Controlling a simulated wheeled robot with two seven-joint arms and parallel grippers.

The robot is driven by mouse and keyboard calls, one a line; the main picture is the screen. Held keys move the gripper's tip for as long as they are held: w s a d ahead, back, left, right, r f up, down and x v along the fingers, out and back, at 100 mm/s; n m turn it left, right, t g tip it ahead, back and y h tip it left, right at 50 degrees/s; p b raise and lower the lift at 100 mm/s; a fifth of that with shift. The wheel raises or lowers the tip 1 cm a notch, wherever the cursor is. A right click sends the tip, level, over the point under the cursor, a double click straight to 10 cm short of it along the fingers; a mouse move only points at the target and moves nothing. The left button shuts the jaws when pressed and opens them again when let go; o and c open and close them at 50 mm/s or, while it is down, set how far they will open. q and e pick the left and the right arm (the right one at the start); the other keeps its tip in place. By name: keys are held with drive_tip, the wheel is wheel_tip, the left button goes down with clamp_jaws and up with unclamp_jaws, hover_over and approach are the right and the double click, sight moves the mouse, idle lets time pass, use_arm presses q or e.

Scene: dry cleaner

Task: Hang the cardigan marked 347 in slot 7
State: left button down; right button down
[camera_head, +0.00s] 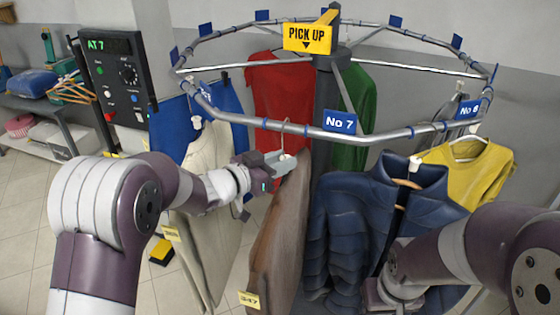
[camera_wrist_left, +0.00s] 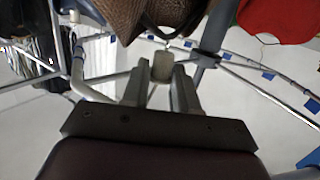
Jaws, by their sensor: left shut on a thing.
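The brown cardigan (camera_head: 278,235) hangs from its hanger, with a yellow tag reading 347 (camera_head: 249,300) at its lower edge. My left gripper (camera_head: 284,160) is shut on the hanger's pale neck piece, just above the cardigan's shoulders. In the left wrist view the fingers (camera_wrist_left: 161,88) close on that neck piece (camera_wrist_left: 162,66), with the brown knit (camera_wrist_left: 160,18) beyond. The hook (camera_head: 285,128) overlaps the rail left of the blue No 7 sign (camera_head: 340,120); I cannot tell whether it rests on it. My right gripper (camera_head: 388,296) is low at right, its fingers hidden.
The round rail (camera_head: 395,134) carries a cream garment (camera_head: 205,150), a navy jacket (camera_head: 345,220) and a yellow garment (camera_head: 480,170) close by. Red (camera_head: 275,95) and green (camera_head: 358,110) garments hang behind. A control panel (camera_head: 118,90) reads AT 7.

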use_arm(q)
drive_tip(key=shift+f, duration=0.1)
drive_tip(key=c, duration=0.8)
unclamp_jaws()
drive_tip(key=b+v, duration=0.4)
drive_tip(key=v, duration=0.8)
drive_tip(key=shift+s+a, duration=0.2)
drive_tip(key=shift+a, duration=0.1)
